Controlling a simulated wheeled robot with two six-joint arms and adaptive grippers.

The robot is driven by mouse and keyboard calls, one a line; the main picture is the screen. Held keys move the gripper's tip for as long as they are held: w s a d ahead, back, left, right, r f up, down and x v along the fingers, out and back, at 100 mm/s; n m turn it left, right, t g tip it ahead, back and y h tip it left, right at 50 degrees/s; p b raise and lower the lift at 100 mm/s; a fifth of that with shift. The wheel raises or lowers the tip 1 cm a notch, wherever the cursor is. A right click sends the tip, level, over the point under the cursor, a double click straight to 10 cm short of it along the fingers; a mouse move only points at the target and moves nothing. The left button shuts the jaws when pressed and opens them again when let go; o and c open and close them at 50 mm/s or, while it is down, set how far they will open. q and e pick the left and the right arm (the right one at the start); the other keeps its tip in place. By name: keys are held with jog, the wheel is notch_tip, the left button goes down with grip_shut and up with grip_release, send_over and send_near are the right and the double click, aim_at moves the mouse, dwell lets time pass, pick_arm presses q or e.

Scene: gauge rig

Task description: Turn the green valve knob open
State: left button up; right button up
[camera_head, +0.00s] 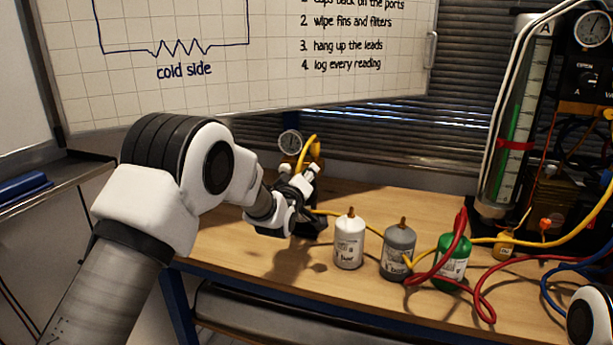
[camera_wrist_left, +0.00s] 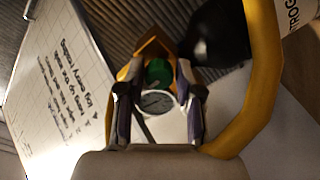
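The green valve knob (camera_wrist_left: 158,72) shows in the left wrist view, on a yellow-orange fitting beside a round gauge (camera_wrist_left: 157,101). The gauge also shows in the head view (camera_head: 290,142), just beyond my left gripper (camera_head: 302,184); the knob is hidden there. In the left wrist view my left gripper (camera_wrist_left: 158,80) is open, its fingers apart on either side of the knob and gauge. I see no clear contact, and the depth between fingertips and knob is hard to judge. My right gripper is out of view.
White (camera_head: 349,241), grey (camera_head: 398,252) and green (camera_head: 453,262) bottles stand on the wooden bench (camera_head: 235,245) right of the gripper. Red and yellow hoses run among them. A thick yellow hose (camera_wrist_left: 255,80) passes close by the fingers. A gauge column (camera_head: 515,120) stands at right.

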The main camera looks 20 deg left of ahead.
pick_arm(q)
jog(key=shift+o, duration=0.4)
jog(key=s, duration=1.2)
jog(key=shift+f, duration=0.1)
